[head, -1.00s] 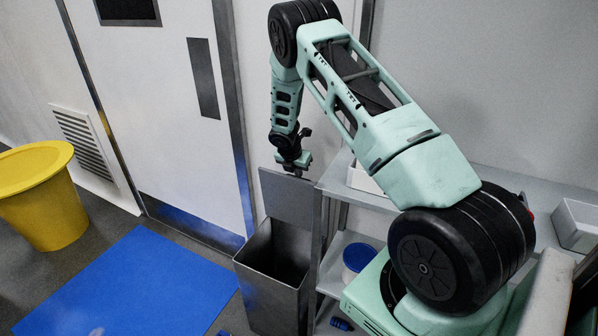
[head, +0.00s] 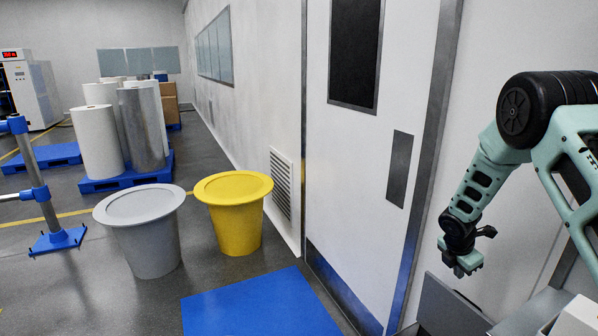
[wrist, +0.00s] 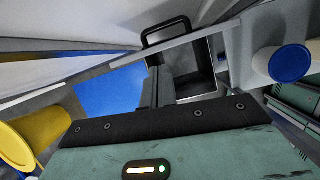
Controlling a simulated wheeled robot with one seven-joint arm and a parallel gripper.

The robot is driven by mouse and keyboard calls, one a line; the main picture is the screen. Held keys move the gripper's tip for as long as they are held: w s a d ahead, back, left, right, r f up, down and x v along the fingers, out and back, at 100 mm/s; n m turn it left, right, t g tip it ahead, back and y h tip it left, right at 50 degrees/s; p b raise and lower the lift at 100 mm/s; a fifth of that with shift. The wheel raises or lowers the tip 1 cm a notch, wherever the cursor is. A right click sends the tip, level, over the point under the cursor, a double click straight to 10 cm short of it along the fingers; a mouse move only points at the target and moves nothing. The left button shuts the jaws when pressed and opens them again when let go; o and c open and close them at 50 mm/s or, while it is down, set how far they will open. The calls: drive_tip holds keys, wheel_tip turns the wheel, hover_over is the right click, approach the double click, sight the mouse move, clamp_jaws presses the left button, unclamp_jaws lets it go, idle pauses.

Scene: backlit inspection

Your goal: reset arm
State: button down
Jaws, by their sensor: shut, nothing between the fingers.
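My gripper (head: 461,271) hangs at the end of my mint-green and black arm, at the right of the head view. It points down and is shut, with nothing held. The rest of my arm runs out of the right edge of the head view. In the wrist view my gripper's mint-green housing fills the bottom.
A white door (head: 350,160) and wall stand behind. A blue floor mat (head: 258,305), a yellow bin (head: 236,225) and a grey bin (head: 150,245) are to the left. A blue-lidded tub (wrist: 289,64) is right in the wrist view. Large rolls (head: 140,125) stand on a blue pallet farther back.

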drive_tip(key=s+a+r+m+y, duration=0.15)
drive_tip(key=s+a+r, duration=0.25)
drive_tip(key=a, duration=0.4)
drive_tip(key=s+a+r+m+y, duration=0.1)
drive_tip(key=s+a+r+m, duration=0.3)
drive_tip(key=a, duration=0.5)
drive_tip(key=s+a+r+m+y, duration=0.1)
drive_tip(key=s+a+r, duration=0.35)
drive_tip(key=a, duration=0.35)
drive_tip(key=s+a+r+m, duration=0.2)
drive_tip(key=s+a, duration=0.1)
drive_tip(key=s, duration=0.5)
drive_tip(key=s+a+r+m+g, duration=0.1)
drive_tip(key=s+a, duration=0.3)
drive_tip(key=s, duration=0.4)
drive_tip(key=s+a+r+m+y, duration=0.1)
drive_tip(key=s+a+r+m, duration=0.2)
drive_tip(key=s, duration=0.5)
drive_tip(key=shift+a+r+g, duration=0.15)
drive_tip(key=shift+r+g, duration=0.25)
drive_tip(key=shift+r, duration=0.2)
